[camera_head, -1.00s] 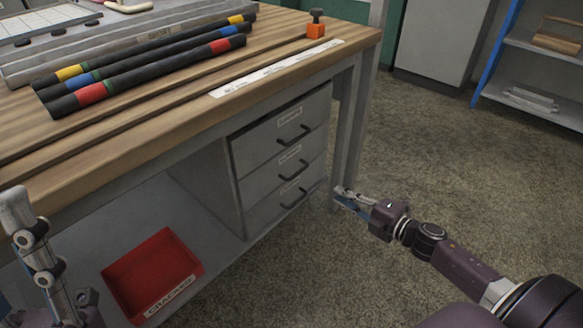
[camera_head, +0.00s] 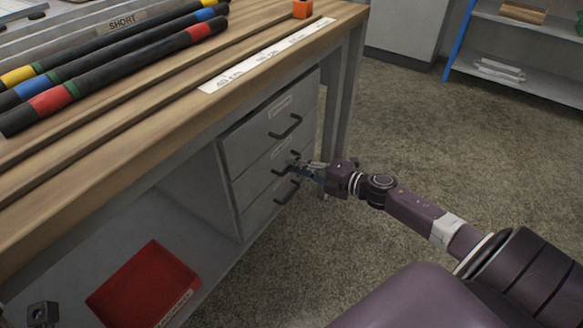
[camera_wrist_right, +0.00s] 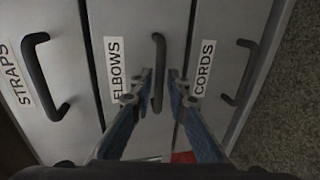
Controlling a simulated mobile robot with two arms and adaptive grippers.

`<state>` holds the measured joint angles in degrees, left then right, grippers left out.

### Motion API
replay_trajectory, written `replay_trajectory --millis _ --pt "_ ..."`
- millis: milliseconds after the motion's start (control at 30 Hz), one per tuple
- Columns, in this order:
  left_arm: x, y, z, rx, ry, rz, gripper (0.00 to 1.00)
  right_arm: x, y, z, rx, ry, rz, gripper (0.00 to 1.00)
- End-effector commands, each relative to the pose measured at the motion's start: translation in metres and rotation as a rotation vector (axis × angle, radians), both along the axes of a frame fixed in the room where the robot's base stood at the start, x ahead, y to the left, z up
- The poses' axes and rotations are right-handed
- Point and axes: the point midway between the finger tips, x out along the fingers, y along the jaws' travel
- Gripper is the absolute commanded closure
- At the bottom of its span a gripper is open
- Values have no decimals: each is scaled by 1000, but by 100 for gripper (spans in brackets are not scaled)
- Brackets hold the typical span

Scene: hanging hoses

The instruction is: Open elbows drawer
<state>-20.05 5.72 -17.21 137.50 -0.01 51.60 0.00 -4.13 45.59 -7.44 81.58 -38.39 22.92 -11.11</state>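The elbows drawer is the middle of three grey drawers under the workbench. Its front (camera_head: 250,181) looks shut in the head view. In the right wrist view its white label (camera_wrist_right: 117,72) reads ELBOWS, and its dark bar handle (camera_wrist_right: 158,62) stands beside the label. My right gripper (camera_head: 297,166) is at this handle. In the wrist view my right gripper (camera_wrist_right: 160,77) has one finger on each side of the handle, with gaps visible, so it is open around it. My left gripper does not show clearly; only a small dark part is at the lower left of the head view.
The STRAPS drawer handle (camera_wrist_right: 43,78) and CORDS drawer handle (camera_wrist_right: 243,72) flank the elbows handle. The wooden bench top (camera_head: 120,125) holds several banded hoses (camera_head: 110,72). A red bin (camera_head: 145,288) sits on the lower shelf. Floor on the right is clear.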

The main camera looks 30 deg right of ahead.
Motion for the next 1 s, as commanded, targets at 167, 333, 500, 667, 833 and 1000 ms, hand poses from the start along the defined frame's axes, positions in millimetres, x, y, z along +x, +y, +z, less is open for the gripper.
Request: replay_trajectory --millis 167,333,500,667,833,1000 --pt "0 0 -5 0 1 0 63 12 5 -3 0 -1 0 85" --pt "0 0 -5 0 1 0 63 14 6 -3 0 1 0 85" --pt "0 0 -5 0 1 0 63 14 6 -3 0 1 0 86" --pt "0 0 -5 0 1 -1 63 14 6 -3 1 1 0 100" --pt "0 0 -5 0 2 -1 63 14 6 -3 1 1 0 100" --pt "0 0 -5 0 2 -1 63 14 6 -3 1 1 0 100"
